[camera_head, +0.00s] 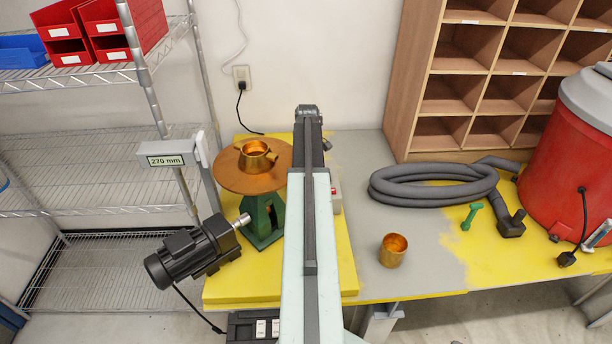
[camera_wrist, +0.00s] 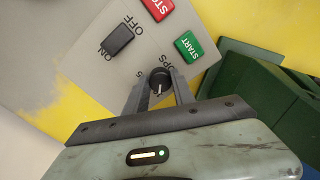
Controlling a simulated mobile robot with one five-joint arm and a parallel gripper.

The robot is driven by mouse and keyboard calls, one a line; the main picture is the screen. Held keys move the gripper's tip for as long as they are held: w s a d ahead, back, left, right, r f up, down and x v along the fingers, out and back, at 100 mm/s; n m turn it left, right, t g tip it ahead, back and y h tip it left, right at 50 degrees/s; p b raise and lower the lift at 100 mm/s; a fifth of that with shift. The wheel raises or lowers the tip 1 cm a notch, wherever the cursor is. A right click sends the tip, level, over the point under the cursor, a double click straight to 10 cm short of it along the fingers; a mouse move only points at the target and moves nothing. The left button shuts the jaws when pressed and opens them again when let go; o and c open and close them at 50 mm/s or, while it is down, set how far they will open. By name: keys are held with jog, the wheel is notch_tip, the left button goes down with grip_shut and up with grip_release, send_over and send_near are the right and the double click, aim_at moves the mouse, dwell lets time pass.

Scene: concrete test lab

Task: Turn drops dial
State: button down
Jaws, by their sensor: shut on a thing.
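The drops dial (camera_wrist: 160,82) is a small black round knob with a pale pointer line, on a grey control panel (camera_wrist: 85,65) in the wrist view. Part of its label, "OPS", shows beside it; the rest is hidden. My gripper (camera_wrist: 160,88) has its two dark fingers on either side of the dial and is shut on it. In the head view, my arm covers most of the control box (camera_head: 336,198), and only its right edge with a red button shows. The gripper itself is hidden there.
The panel also carries a black ON/OFF switch (camera_wrist: 118,39), a red STOP button (camera_wrist: 158,8) and a green START button (camera_wrist: 189,46) close by. A green stand with a copper disc (camera_head: 235,178) and cup stands left of my arm. A copper cup (camera_head: 393,251) stands right.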

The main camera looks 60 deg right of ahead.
jog(key=c, duration=1.1)
grip_release()
jog(key=shift+o, duration=0.2)
notch_tip(320, 180, up, 8)
jog(key=p, duration=0.8)
jog(key=shift+d+r, duration=0.1)
jog(key=shift+f, duration=0.2)
